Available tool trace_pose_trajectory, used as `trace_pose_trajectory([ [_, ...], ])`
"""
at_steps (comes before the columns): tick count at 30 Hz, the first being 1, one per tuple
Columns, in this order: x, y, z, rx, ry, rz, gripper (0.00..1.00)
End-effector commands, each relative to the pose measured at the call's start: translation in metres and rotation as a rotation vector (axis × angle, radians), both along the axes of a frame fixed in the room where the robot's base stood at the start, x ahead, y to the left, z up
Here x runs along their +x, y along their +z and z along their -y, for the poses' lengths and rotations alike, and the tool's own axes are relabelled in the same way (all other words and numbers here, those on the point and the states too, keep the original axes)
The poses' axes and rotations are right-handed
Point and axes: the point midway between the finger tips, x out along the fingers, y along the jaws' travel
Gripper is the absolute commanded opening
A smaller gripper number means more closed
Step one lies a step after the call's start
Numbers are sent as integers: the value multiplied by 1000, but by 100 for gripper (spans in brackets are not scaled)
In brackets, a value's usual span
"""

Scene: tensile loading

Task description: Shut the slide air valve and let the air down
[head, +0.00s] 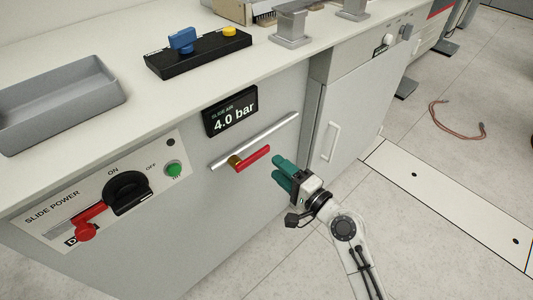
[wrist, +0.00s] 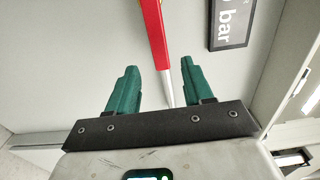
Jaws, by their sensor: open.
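The slide air valve is a red lever (head: 252,158) with a brass-coloured body (head: 235,162) on a silver pipe (head: 283,126) along the grey cabinet front. The lever lies roughly along the pipe. The slide air display (head: 231,111) above it reads 4.0 bar. My gripper (head: 276,169) has green fingers and is open and empty, just right of the lever's free end. In the wrist view the lever (wrist: 153,35) reaches down from the top towards the gap between my fingertips (wrist: 158,64). I cannot tell whether they touch it.
Left of the valve is a slide power panel (head: 54,219) with a black rotary switch (head: 127,192), a red handle (head: 88,221) and a green button (head: 174,169). A grey tray (head: 60,105) and a black control box (head: 197,55) stand on the top.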

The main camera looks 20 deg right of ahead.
Motion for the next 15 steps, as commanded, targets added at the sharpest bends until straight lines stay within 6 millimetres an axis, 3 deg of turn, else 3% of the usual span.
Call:
trace_pose_trajectory([
  [9, 55, 1, -19, -1, 2, 1, 51],
  [15, 73, -1, -24, -3, 1, -1, 51],
])
